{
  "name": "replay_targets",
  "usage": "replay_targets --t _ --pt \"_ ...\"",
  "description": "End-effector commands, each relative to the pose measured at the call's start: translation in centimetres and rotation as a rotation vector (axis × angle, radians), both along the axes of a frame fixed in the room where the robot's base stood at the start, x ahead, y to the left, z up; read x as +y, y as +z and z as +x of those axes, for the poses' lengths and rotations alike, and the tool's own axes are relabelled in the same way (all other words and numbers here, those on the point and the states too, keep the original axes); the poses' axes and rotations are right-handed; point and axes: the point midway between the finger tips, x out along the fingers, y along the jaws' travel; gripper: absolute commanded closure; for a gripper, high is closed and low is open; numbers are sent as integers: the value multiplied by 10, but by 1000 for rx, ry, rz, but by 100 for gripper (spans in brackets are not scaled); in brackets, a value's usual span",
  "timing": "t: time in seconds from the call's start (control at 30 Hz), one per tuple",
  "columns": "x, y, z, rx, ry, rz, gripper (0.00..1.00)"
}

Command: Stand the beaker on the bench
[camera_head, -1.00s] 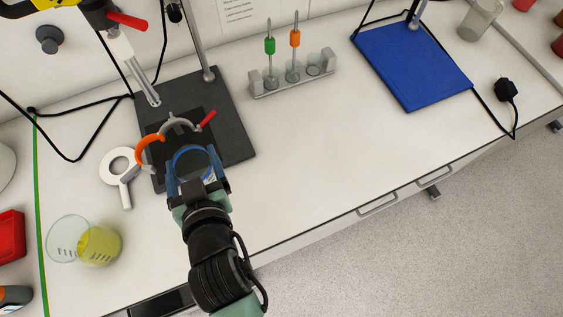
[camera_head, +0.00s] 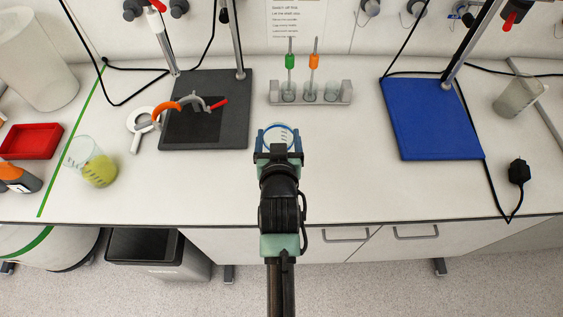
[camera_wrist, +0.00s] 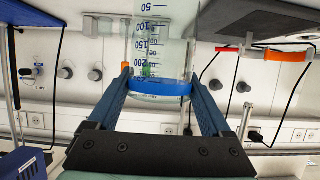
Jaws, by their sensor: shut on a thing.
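The beaker (camera_head: 279,133) is clear glass with blue graduation marks and a blue band. My gripper (camera_head: 279,150) is shut on it, one finger on each side near the blue band. The beaker is over clear bench top (camera_head: 340,175), in front of the small rack. I cannot tell whether its base touches the bench.
A rack (camera_head: 310,97) with green and orange tools stands behind the beaker. A dark stand base (camera_head: 232,120) with clamps is left, a blue stand base (camera_head: 430,120) right. Bench on both sides is free.

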Motion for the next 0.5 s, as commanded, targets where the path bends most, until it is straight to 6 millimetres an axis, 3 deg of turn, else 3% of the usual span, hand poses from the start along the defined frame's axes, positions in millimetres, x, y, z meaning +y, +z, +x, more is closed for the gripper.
replay_targets --t 0.5 --pt "1 -63 0 -1 1 -1 85"
